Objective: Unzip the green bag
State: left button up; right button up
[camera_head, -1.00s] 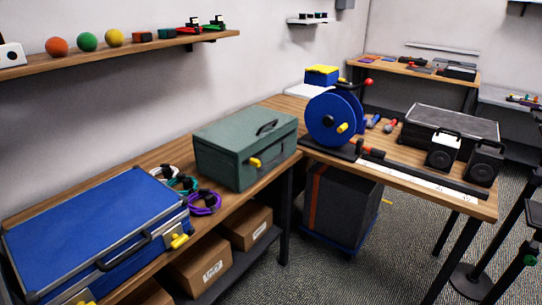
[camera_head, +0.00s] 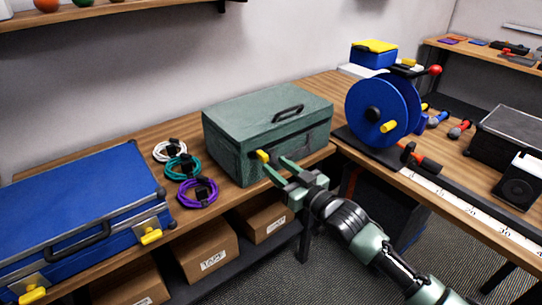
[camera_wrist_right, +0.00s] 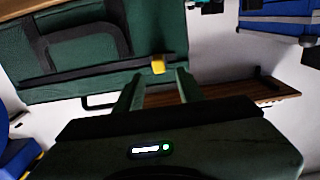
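The green bag (camera_head: 240,120) is a closed box-shaped bag with a dark top handle, standing on the wooden bench. A yellow zipper pull (camera_head: 262,156) sits on its front face, near the left front corner. My right gripper (camera_head: 272,168) reaches in from the lower right, its fingertips at or very near the pull. In the right wrist view the gripper (camera_wrist_right: 157,80) has its two fingers apart, with the yellow pull (camera_wrist_right: 158,65) just beyond the tips and roughly between them. The green bag (camera_wrist_right: 85,75) fills the left of that view. My left gripper is not in view.
A blue case (camera_head: 80,200) with yellow latches lies left on the bench. White, teal and purple (camera_head: 198,193) cable coils lie between it and the bag. A blue cable reel (camera_head: 375,112) stands to the right. Cardboard boxes (camera_head: 205,250) sit on the shelf below.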

aim_at(266, 158)
jog(key=x, duration=0.5)
jog(key=shift+w+a, duration=0.1)
jog(key=shift+w, duration=0.1)
grip_shut()
dwell(1.2)
